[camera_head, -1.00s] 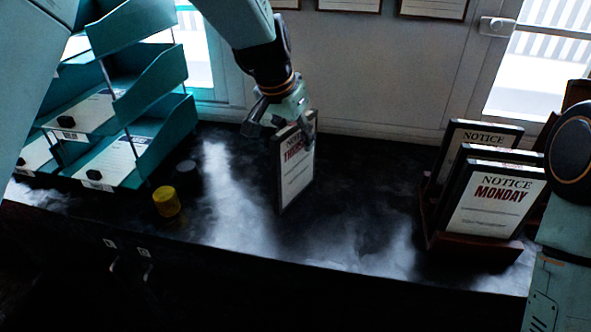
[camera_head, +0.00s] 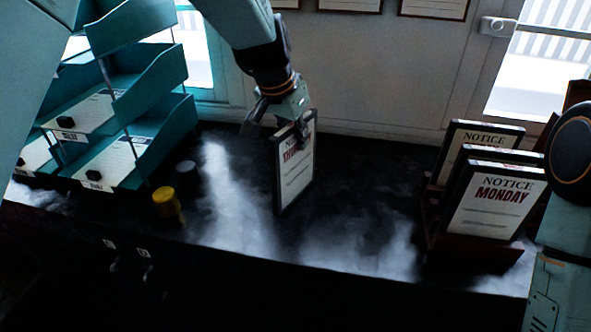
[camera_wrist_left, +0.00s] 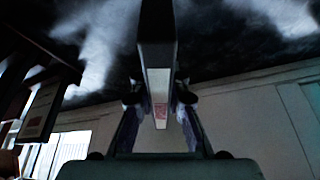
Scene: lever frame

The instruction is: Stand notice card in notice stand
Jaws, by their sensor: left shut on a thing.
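A dark-framed notice card (camera_head: 296,175) with red lettering stands upright near the middle of the counter in the head view. My left gripper (camera_head: 298,130) is shut on its top edge. In the left wrist view the card (camera_wrist_left: 158,60) shows edge-on between the two fingers (camera_wrist_left: 158,100). I cannot tell whether its lower edge touches the counter. The wooden notice stand (camera_head: 470,250) is at the right and holds several cards, the front one (camera_head: 495,205) reading MONDAY. My right gripper is not in view.
Teal stacked trays (camera_head: 150,135) with papers stand at the left. A yellow cylinder (camera_head: 167,203) and a grey round object (camera_head: 187,169) sit beside them. The counter (camera_head: 355,220) between the held card and the stand is clear.

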